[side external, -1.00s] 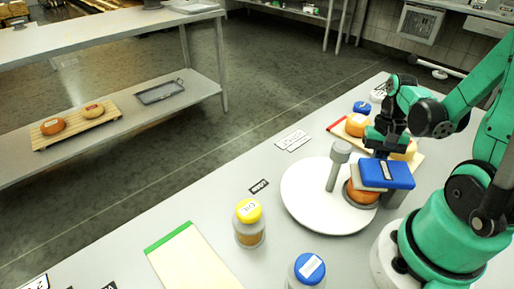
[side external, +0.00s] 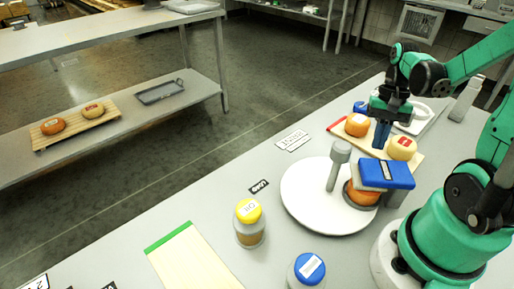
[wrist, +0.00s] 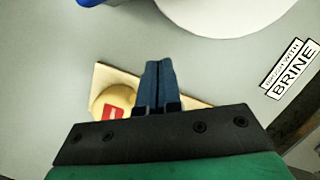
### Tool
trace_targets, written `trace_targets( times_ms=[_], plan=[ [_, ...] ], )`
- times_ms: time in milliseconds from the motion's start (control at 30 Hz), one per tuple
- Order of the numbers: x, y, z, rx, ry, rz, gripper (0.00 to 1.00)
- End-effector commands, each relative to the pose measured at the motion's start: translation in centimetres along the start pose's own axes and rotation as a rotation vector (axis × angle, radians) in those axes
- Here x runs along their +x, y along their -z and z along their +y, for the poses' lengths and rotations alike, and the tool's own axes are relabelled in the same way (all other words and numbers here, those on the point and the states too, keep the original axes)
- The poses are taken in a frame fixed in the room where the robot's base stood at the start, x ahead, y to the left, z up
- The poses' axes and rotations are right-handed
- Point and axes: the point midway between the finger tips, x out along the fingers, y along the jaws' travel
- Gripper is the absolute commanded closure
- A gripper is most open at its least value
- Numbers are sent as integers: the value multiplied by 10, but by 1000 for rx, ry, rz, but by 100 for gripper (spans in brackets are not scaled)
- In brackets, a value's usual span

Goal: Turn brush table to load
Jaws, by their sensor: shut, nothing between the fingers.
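The brush table is a white round turntable (side external: 308,202) with a grey upright post (side external: 338,165) on it. An orange cheese wheel (side external: 362,194) sits at its right side under a blue-topped brush block (side external: 386,174). The turntable's edge also shows at the top of the wrist view (wrist: 220,18). My gripper (side external: 381,140) is shut and empty, pointing down over the board behind the turntable, between an orange cheese (side external: 358,125) and a pale yellow cheese (side external: 402,147). In the wrist view its blue fingers (wrist: 158,75) are together.
A yellow-lidded jar (side external: 249,222) and a blue-lidded jar (side external: 307,271) stand left and in front of the turntable. A green-edged board (side external: 190,258) lies empty at front left. A "brush with brine" label (wrist: 291,68) lies on the table. A grey tray (side external: 432,112) is at the back.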

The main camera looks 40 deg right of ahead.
Motion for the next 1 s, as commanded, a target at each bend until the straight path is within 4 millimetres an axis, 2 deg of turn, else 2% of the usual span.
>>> trace_targets(
  times_ms=[200, 433, 567, 700, 833, 1000],
  plan=[
    [-33, -1, 0, 1, 0, 0, 100],
    [-55, 0, 0, 1, 0, 0, 100],
    [-62, -6, -7, -42, -7, 9, 63],
    [-71, -34, -37, -273, -42, 62, 24],
    [-77, -74, -65, -581, -83, 129, 24],
    [-78, -115, -82, -897, -115, 196, 24]
  ],
)
